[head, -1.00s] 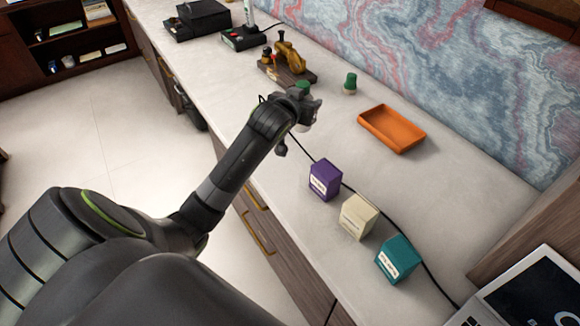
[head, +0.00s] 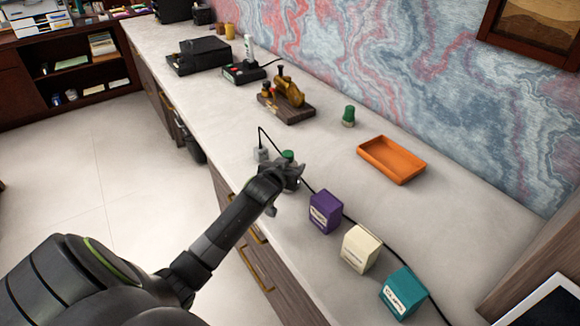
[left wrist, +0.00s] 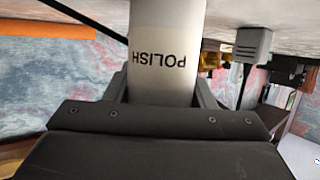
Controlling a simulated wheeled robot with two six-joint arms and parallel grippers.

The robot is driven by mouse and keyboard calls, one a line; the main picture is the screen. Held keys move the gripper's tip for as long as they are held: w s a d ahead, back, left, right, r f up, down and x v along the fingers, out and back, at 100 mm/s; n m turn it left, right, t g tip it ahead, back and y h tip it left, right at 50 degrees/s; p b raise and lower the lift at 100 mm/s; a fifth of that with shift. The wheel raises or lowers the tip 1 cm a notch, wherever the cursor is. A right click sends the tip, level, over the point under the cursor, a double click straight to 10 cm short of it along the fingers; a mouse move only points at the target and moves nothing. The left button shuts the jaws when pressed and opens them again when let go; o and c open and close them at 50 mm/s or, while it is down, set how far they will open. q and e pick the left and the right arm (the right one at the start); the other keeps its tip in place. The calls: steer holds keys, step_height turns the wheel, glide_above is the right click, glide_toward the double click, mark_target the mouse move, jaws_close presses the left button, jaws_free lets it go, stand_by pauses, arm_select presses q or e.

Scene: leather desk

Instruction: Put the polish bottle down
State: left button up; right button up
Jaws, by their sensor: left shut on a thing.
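My left gripper (head: 290,172) is shut around the polish bottle, above the near edge of the pale desk, left of the purple box. Only the bottle's green cap (head: 288,155) shows clearly in the head view; its body is hidden by the gripper. In the left wrist view the pale bottle (left wrist: 166,20) is between the fingers, with the word POLISH upside down in that picture. Its base is out of that frame, so I cannot tell whether it touches the desk. My right gripper is not in view.
A grey block (head: 262,154) with a black cable stands just behind the gripper. Purple (head: 325,212), cream (head: 359,248) and teal (head: 402,292) boxes stand along the cable. An orange tray (head: 392,160), a green-topped item (head: 348,116) and a brass device (head: 288,95) are further back. Desk before the tray is clear.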

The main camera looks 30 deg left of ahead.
arm_select(q)
steer(key=shift+f, duration=0.15)
steer(key=o, duration=1.1)
steer(key=shift+r, duration=0.2)
steer(key=v, duration=1.2)
